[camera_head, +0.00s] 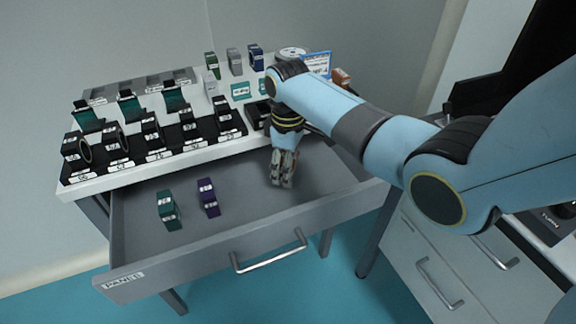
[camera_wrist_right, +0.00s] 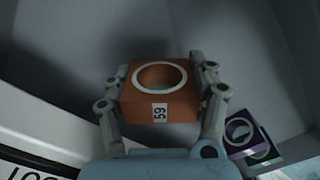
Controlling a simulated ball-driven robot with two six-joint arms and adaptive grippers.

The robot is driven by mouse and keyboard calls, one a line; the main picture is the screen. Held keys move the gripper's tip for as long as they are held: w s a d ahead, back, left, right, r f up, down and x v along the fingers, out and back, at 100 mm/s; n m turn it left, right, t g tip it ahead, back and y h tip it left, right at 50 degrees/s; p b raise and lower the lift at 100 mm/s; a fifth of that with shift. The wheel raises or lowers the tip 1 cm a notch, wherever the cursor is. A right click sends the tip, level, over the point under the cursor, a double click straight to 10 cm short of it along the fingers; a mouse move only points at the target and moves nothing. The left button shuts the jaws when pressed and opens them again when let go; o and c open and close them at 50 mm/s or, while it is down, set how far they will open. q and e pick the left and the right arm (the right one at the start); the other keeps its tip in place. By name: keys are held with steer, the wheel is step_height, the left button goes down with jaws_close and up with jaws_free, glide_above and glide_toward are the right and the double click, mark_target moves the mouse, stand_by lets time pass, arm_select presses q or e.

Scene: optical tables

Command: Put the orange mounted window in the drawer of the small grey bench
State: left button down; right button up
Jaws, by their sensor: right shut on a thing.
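The orange mounted window (camera_wrist_right: 155,96) is a block with a white-rimmed round opening and a label reading 59. In the right wrist view my right gripper (camera_wrist_right: 160,85) is shut on it, one finger on each side. In the head view my right gripper (camera_head: 283,180) reaches down over the right part of the open drawer (camera_head: 240,232) of the small grey bench (camera_head: 97,208); the orange window is hidden there by the fingers. Whether it touches the drawer floor I cannot tell. My left gripper is not in view.
A green mount (camera_head: 167,212) and a purple mount (camera_head: 208,198) stand in the drawer's left part; the purple one also shows in the right wrist view (camera_wrist_right: 240,136). The bench top above holds several black mounts and labels. The drawer floor around my gripper is clear.

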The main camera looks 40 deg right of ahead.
steer(key=shift+f, duration=0.5)
steer(key=o, duration=1.1)
steer(key=shift+c, duration=0.2)
step_height(320, 180, up, 13)
steer(key=shift+r+p, duration=0.1)
steer(key=shift+p, duration=1.15)
